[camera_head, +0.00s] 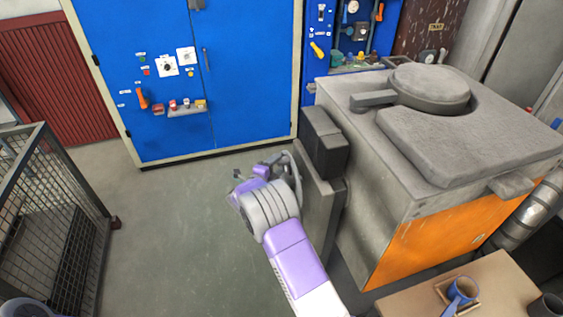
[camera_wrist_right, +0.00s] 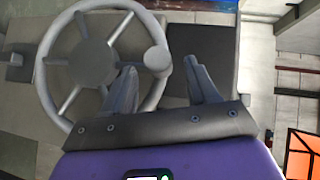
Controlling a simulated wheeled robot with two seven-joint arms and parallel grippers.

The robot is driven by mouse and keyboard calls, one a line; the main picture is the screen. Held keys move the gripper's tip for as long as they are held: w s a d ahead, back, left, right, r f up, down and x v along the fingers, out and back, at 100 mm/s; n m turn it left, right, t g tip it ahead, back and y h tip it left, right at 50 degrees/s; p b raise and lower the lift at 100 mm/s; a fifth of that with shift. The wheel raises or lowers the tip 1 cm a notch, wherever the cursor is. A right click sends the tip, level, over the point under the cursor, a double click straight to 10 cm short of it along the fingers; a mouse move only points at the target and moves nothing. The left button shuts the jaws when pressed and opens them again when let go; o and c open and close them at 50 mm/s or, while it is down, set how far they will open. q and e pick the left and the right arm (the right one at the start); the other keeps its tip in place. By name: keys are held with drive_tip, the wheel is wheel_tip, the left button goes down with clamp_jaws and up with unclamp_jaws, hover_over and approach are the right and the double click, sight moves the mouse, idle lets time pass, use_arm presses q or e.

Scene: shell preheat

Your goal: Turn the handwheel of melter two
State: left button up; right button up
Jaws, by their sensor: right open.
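The handwheel (camera_wrist_right: 92,58) is a grey spoked wheel with a round knob (camera_wrist_right: 157,58) on its rim, large in the right wrist view. In the head view only a thin part of its rim (camera_head: 297,170) shows, beside the grey melter (camera_head: 360,190) and partly behind my right arm. My right gripper (camera_wrist_right: 160,68) is open, its two dark fingers apart. The knob appears between the fingertips in the wrist view; I cannot tell how deep it sits or whether they touch it. In the head view my right gripper (camera_head: 262,171) is at the wheel.
A blue cabinet (camera_head: 240,90) with switches stands at the back. A metal mesh cage (camera_head: 60,210) stands at the left. The grey floor (camera_head: 170,230) between is clear.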

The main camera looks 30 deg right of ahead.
sight(279, 164)
drive_tip(key=shift+x, duration=1.95)
clamp_jaws()
